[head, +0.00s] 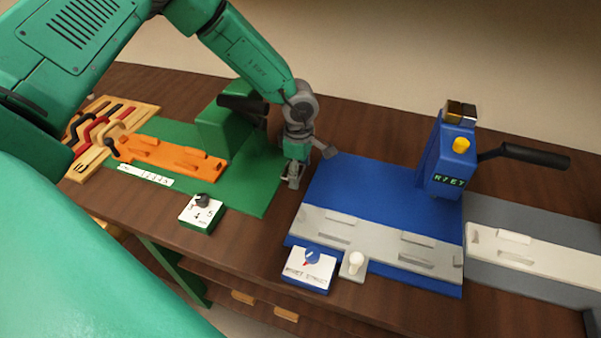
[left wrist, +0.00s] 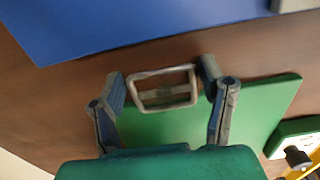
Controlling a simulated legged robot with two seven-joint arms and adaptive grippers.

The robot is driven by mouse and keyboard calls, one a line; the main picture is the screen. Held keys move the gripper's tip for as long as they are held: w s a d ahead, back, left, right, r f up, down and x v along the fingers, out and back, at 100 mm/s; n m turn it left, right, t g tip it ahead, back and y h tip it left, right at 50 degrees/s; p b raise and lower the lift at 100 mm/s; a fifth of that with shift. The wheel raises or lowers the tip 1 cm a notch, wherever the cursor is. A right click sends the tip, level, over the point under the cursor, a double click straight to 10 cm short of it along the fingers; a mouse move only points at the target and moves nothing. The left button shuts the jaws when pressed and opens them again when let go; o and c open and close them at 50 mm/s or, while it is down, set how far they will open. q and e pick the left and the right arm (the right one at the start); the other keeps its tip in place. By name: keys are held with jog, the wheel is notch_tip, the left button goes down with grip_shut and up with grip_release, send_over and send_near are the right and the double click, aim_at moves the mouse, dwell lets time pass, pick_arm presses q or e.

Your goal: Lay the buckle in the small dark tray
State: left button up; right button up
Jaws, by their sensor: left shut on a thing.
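My left gripper (head: 294,174) hangs over the strip of brown bench between the green mat and the blue mat. In the left wrist view its two fingers (left wrist: 162,75) are shut on the sides of the buckle (left wrist: 164,105), a pale metal frame with a crossbar. Through the frame I see the green mat and some brown bench. In the head view the buckle is too small to tell apart from the fingertips. I cannot make out a small dark tray in either view. My right gripper is in neither view.
The green mat (head: 262,188) carries an orange fixture (head: 170,156) and a green press (head: 222,130). The blue mat (head: 335,185) carries a grey fixture (head: 380,240) and a blue press (head: 446,160) with a black lever. Two dial boxes (head: 202,213) (head: 309,269) stand at the front.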

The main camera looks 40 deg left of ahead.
pick_arm(q)
jog(key=shift+s+a+f, duration=0.15)
jog(key=shift+a, duration=1)
jog(key=c, duration=0.4)
jog(key=shift+a+r, duration=0.2)
jog(key=shift+r, duration=0.05)
jog(key=r, duration=0.9)
jog(key=shift+d+r, duration=0.15)
jog(key=shift+d, duration=0.3)
